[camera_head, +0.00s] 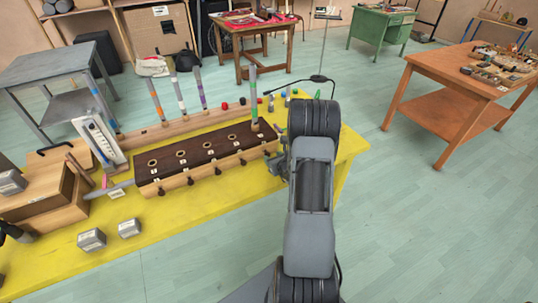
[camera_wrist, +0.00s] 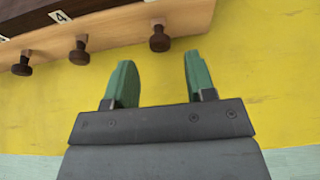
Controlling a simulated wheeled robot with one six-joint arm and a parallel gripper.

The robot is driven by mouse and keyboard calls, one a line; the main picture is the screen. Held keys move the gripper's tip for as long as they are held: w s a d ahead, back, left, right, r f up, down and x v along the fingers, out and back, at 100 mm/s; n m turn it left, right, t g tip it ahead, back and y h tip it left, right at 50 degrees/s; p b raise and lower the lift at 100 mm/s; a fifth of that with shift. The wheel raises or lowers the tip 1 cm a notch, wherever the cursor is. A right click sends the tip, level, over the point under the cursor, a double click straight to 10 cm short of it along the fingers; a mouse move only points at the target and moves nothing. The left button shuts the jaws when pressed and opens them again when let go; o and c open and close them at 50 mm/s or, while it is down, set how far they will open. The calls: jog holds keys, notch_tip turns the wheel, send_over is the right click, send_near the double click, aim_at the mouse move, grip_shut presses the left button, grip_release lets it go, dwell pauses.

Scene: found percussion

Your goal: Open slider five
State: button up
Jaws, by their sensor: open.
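A long wooden box (camera_head: 222,150) with a dark top lies on the yellow table. Its top has a row of round holes, and a row of dark slider knobs lines its front face. In the wrist view the rightmost visible knob (camera_wrist: 159,40), apparently slider five, sits just ahead of my open gripper (camera_wrist: 158,63). It is roughly centred between the green fingertips and apart from them. A label "4" (camera_wrist: 60,16) shows further left; the label above the rightmost knob is cut off. My arm partly hides the gripper in the head view.
A grey and green tube (camera_head: 253,92) stands upright at the box's right end. Several more tubes stand in a rail behind the box. Metal blocks (camera_head: 92,240) lie front left on the yellow table (camera_head: 190,235). The tabletop in front of the box is mostly clear.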

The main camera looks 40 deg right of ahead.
aim_at(268, 154)
jog(key=shift+x, duration=2.3)
grip_shut()
